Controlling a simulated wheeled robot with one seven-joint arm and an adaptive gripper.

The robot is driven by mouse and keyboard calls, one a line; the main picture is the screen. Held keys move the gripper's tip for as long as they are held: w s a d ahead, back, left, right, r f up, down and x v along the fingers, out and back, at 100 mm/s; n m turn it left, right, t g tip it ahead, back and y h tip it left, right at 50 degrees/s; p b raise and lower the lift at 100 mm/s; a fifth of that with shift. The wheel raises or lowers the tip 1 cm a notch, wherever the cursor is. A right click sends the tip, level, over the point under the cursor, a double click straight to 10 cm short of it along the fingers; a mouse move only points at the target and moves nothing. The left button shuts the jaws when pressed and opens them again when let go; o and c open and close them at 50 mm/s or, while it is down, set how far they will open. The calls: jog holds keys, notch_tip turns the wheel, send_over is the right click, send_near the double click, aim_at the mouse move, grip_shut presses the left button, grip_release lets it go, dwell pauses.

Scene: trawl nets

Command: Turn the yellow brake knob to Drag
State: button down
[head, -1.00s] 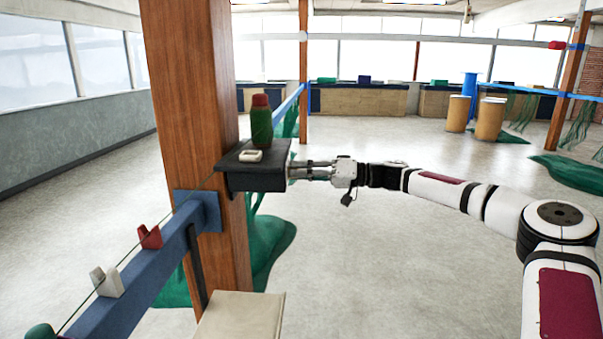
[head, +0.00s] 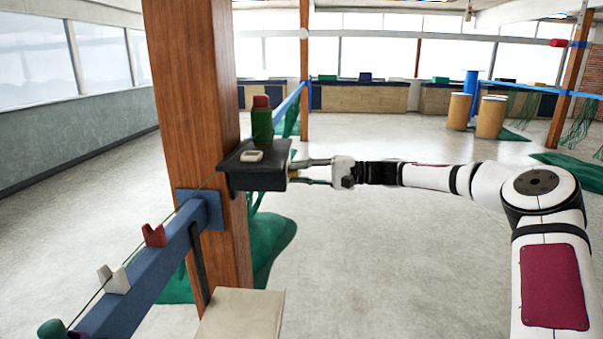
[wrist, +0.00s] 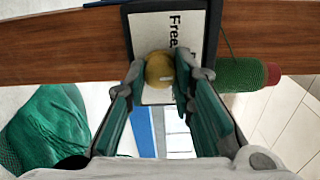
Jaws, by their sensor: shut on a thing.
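The yellow brake knob (wrist: 158,69) is round and sits on a white label plate (wrist: 148,33) in a dark frame. A pale mark shows on the knob's lower right. The word "Free" reads sideways above and right of the knob; no Drag word is visible. My gripper (wrist: 167,73) has its fingers on either side of the knob and is shut on it. In the head view my gripper (head: 297,172) reaches from the right to the face of the dark box (head: 258,180) on the wooden post. The knob is barely visible there.
A blue rail (head: 150,285) with coloured clips runs to the post (head: 195,120). Green netting (head: 275,245) lies behind.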

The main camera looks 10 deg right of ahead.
jog(key=shift+m, duration=0.5)
jog(key=c, duration=1.4)
grip_release()
jog(key=shift+o, duration=0.2)
jog(key=v, duration=1.2)
